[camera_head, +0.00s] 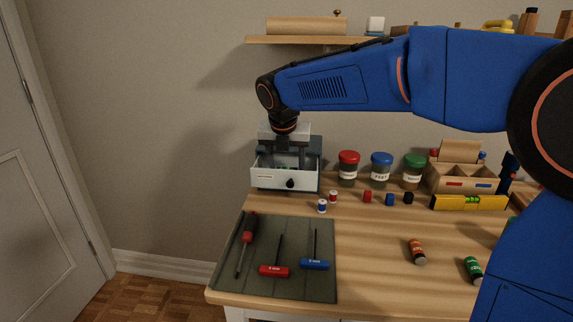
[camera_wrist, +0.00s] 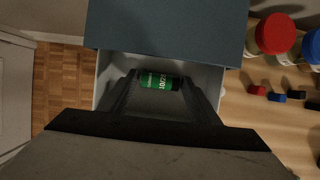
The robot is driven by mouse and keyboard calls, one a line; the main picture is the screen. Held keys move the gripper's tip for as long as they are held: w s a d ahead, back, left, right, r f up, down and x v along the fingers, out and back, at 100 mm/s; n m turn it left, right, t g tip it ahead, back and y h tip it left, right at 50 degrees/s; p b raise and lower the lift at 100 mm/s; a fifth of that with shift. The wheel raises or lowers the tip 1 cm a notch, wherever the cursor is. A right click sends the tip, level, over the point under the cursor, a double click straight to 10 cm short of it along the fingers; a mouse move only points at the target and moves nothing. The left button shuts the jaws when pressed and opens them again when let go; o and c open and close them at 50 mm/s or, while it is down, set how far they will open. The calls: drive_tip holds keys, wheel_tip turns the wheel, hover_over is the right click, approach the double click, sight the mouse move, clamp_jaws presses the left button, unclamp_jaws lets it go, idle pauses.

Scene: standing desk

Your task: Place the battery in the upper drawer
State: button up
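A small blue-grey cabinet (camera_head: 302,146) stands at the back left of the desk, with a white-fronted drawer (camera_head: 268,178) pulled open. A green battery (camera_wrist: 160,81) lies sideways inside the open drawer in the wrist view; only a bit of green shows in the head view. My gripper (camera_head: 285,163) points down over the drawer, its fingers spread to either side of the battery. In the wrist view my gripper (camera_wrist: 160,92) looks open, with the battery between the fingertips. Whether a finger touches it is hard to tell. The drawer front hides any lower drawer.
Jars with red, blue and green lids (camera_head: 381,161) stand right of the cabinet. Small spools (camera_head: 322,206) and coloured blocks (camera_head: 367,196) lie in front. A dark mat (camera_head: 295,238) holds screwdrivers. Two more cylinders, orange-black (camera_head: 417,252) and green (camera_head: 473,268), lie at right.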

drive_tip(key=shift+o, duration=0.9)
drive_tip(key=shift+r, duration=0.2)
drive_tip(key=v, duration=1.2)
